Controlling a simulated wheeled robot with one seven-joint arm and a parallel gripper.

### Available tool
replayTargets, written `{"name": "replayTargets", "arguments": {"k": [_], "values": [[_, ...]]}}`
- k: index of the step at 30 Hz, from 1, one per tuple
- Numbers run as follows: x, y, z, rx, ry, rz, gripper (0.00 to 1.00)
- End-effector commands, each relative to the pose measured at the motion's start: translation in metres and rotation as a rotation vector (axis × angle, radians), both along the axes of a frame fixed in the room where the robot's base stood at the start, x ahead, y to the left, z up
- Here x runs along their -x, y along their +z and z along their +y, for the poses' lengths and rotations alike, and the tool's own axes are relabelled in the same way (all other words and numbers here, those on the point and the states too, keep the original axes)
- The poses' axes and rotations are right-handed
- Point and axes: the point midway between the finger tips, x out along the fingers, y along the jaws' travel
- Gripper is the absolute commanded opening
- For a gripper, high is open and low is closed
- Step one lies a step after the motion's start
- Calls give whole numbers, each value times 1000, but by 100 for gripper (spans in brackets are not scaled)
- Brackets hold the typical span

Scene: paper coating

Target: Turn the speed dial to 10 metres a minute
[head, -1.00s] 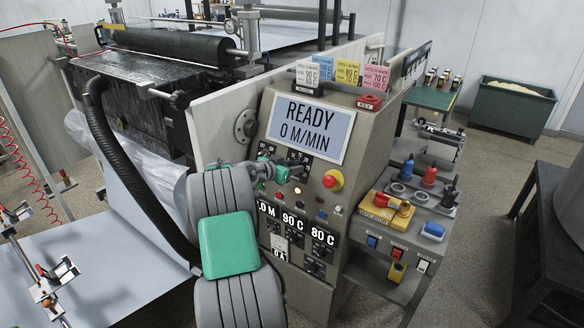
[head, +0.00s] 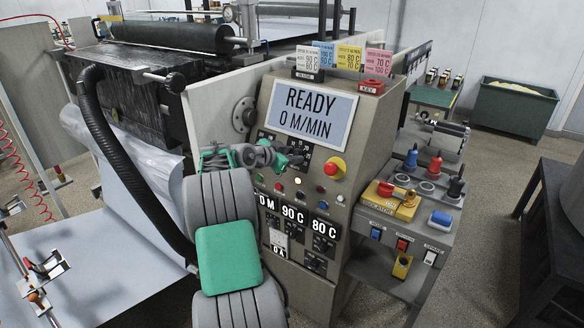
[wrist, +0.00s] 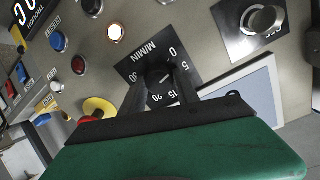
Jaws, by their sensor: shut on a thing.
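The speed dial (wrist: 158,76) is a small dark knob on a black plate marked M/MIN in the wrist view. The numbers 0, 5, 15 and 20 are readable around it; the 10 is hard to make out. My gripper (wrist: 161,84) is shut on the knob, with a dark finger on each side. The fingers hide much of the knob, and I cannot tell where its pointer stands. In the head view my gripper (head: 283,158) is at the panel, below the display. The display (head: 312,110) reads READY and 0 M/MIN.
A red emergency button on a yellow base (head: 335,167) is right of my gripper. Another round knob (wrist: 263,20) is on its own black plate. Small readouts (head: 293,217) sit below. A side shelf (head: 430,232) holds coloured plugs and switches. A black hose (head: 125,170) hangs left.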

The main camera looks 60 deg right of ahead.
Motion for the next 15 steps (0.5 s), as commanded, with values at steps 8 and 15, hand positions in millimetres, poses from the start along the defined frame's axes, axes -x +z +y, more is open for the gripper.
{"name": "replayTargets", "arguments": {"k": [8,15], "values": [[1,-9,0,41,-108,-240,0],[1,-7,0,73,-199,-445,0]]}}
